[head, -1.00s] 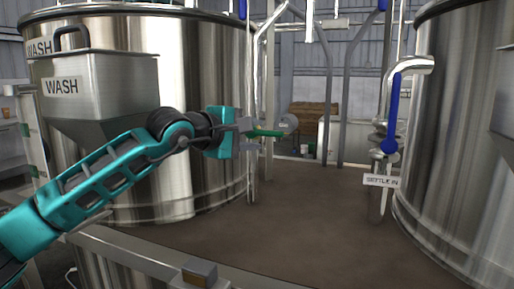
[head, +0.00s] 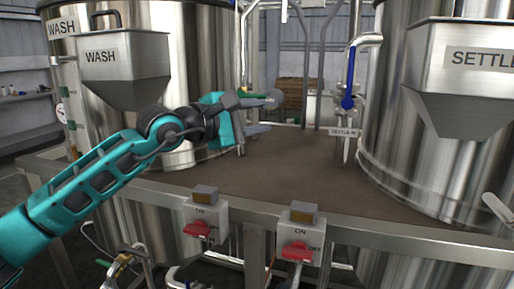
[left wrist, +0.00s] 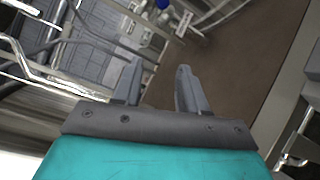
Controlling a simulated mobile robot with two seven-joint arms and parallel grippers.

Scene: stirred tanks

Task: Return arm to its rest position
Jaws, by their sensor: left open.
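My left arm (head: 110,175) comes in from the left, a teal and black arm stretched out over the brown deck. My left gripper (head: 268,115) is open and in front of the WASH tank's right side. In the left wrist view the two grey fingers (left wrist: 159,72) stand apart with nothing between them. Pipes and the brown floor show beyond them. My right gripper is not in view.
The WASH tank (head: 190,60) with its hopper (head: 125,75) stands left, behind my arm. The SETTLE hopper (head: 460,85) and a steel tank (head: 385,130) stand right. A blue-handled valve (head: 350,75) is between them. Two switch boxes (head: 205,220) (head: 300,235) with red levers are on the front rail.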

